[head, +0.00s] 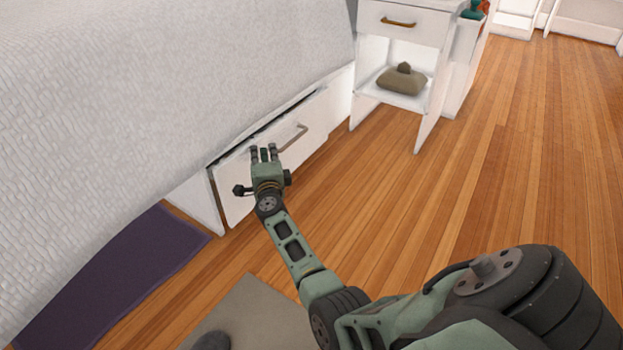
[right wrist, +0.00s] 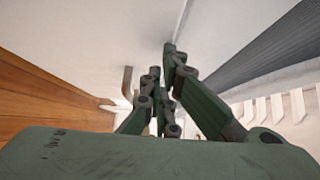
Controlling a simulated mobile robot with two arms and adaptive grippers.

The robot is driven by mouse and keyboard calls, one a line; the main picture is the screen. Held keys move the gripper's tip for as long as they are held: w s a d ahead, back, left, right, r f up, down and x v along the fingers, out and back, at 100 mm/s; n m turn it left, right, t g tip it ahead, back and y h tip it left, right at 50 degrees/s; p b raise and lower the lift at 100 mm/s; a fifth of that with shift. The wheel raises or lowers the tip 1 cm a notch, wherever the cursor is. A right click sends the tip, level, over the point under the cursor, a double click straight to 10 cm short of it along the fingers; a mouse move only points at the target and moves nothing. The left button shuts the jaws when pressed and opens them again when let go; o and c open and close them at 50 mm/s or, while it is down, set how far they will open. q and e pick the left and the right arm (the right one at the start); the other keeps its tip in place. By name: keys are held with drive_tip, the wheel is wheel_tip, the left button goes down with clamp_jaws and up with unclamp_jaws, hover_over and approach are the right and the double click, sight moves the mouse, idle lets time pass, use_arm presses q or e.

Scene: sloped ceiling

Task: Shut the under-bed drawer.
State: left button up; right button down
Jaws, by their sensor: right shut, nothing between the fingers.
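The under-bed drawer (head: 238,178) is a white front under the bed's white cover, standing a little out, with a dark gap along its top edge. Its metal handle (head: 294,138) is on the front, to the right of my right gripper. My right gripper (head: 263,152) is shut and empty, with its fingers at the drawer front near the top edge. In the right wrist view the fingers (right wrist: 163,85) point at the white front, and the handle (right wrist: 127,82) shows to their left. I cannot tell whether the fingertips touch the front. My left gripper is out of view.
The bed (head: 150,90) fills the upper left. A white nightstand (head: 408,25) with an open shelf holding a brownish object (head: 402,78) stands beyond the drawer. A purple mat (head: 125,272) lies at the lower left. The wooden floor (head: 400,200) on the right is clear.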

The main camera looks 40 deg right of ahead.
sight(255, 144)
drive_tip(key=w, duration=0.1)
drive_tip(key=w+b, duration=0.1)
drive_tip(key=w, duration=0.1)
drive_tip(key=shift+a+r, duration=0.15)
drive_tip(key=shift+a, duration=0.25)
drive_tip(key=shift+w, duration=0.1)
